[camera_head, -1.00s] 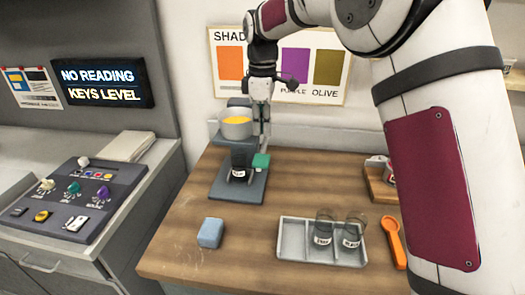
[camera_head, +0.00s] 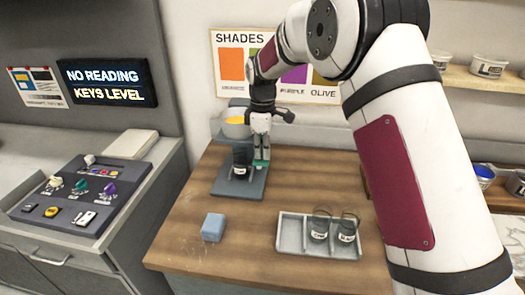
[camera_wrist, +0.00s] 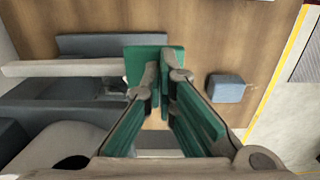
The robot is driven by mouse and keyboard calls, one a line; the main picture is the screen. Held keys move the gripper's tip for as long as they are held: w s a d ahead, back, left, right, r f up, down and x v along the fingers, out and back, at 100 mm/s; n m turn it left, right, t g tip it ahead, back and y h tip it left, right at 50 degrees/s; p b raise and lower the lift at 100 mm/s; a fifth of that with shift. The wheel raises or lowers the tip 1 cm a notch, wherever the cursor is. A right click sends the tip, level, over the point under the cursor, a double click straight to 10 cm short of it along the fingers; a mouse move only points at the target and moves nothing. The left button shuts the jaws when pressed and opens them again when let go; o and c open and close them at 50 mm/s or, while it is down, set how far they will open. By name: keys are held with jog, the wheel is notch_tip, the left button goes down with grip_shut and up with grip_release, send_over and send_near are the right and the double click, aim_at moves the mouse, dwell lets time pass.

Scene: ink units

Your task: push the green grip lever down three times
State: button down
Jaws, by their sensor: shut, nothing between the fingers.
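The green grip lever (camera_head: 261,163) sticks out at the right side of the blue-grey ink unit (camera_head: 226,187). In the wrist view the lever's flat green pad (camera_wrist: 150,57) shows just beyond my fingertips. My gripper (camera_head: 262,152) is shut and empty, pointing down over the lever. Its green-lined fingers (camera_wrist: 162,80) converge at the pad; I cannot tell whether they touch it. The unit carries a pale bowl of yellow ink (camera_head: 236,127) on top. A dark labelled cup (camera_head: 240,160) stands on its base, left of the lever.
A blue block (camera_head: 213,227) lies on the wooden table in front of the unit. A grey tray (camera_head: 290,234) with two dark cups stands to the right. A control panel (camera_head: 75,197) is at left, below a sign reading "NO READING KEYS LEVEL" (camera_head: 107,84). Bare wood surrounds the block.

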jog(key=shift+s+f+t+p, duration=0.3)
jog(key=shift+f+t+p, duration=0.15)
jog(key=shift+f, duration=0.1)
notch_tip(320, 180, down, 8)
jog(key=t, duration=0.2)
jog(key=shift+w+f+h+b, duration=0.15)
jog(key=shift+f+h+b, duration=0.1)
jog(key=shift+h+b, duration=0.1)
jog(key=shift+f, duration=0.2)
jog(key=shift+s, duration=0.2)
jog(key=s+v, duration=0.2)
jog(key=v, duration=1.2)
jog(key=shift+a, duration=0.2)
